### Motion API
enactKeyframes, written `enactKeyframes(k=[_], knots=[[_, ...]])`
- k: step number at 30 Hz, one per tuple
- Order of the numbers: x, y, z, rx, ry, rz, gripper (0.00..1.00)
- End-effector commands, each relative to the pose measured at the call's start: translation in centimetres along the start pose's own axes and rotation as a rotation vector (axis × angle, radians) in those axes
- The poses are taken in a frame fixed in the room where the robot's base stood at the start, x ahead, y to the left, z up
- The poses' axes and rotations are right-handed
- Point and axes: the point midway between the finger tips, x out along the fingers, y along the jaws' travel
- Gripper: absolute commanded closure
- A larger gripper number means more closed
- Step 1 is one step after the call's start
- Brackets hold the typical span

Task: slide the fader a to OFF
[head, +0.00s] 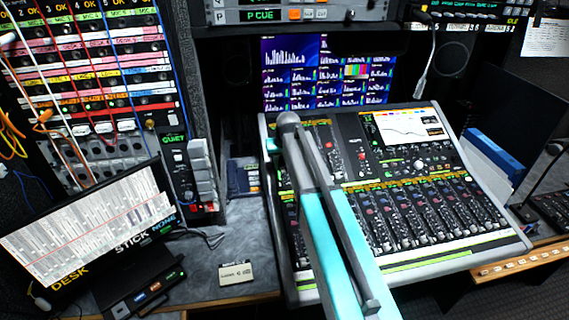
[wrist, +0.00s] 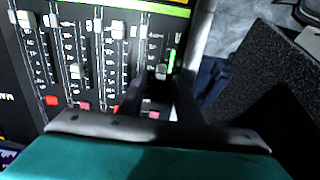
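The mixing console (head: 440,262) stands right of centre in the head view, and my arm crosses its left part. In the wrist view its panel (wrist: 90,55) shows several fader slots with pale caps. My gripper (wrist: 160,82) reaches over the channel beside the console's side edge. Its two dark fingers are apart, one on each side of a fader cap (wrist: 161,72). I cannot tell whether they touch the cap. No readable label shows which fader is fader a. In the head view my fingertips are hidden behind my arm.
Neighbouring fader caps (wrist: 117,30) and (wrist: 75,70) stand close to my gripper. Screens (head: 325,75) stand behind the console. Cables hang at the left rack.

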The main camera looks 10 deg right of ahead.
Motion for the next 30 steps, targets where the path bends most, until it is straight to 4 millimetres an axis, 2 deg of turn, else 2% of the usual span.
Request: enactKeyframes(k=[6,15,17,21,30], knots=[[0.94,-0.05,-0.04,0.000,0.001,0.000,0.69],[1.07,-0.10,0.00,-0.001,0.001,0.000,0.69],[1.06,-0.11,0.00,-0.001,0.001,-0.001,0.76],[1.06,-0.13,0.00,-0.001,0.001,-0.001,0.99],[1.06,-0.16,0.13,-0.002,0.001,-0.001,1.00]])
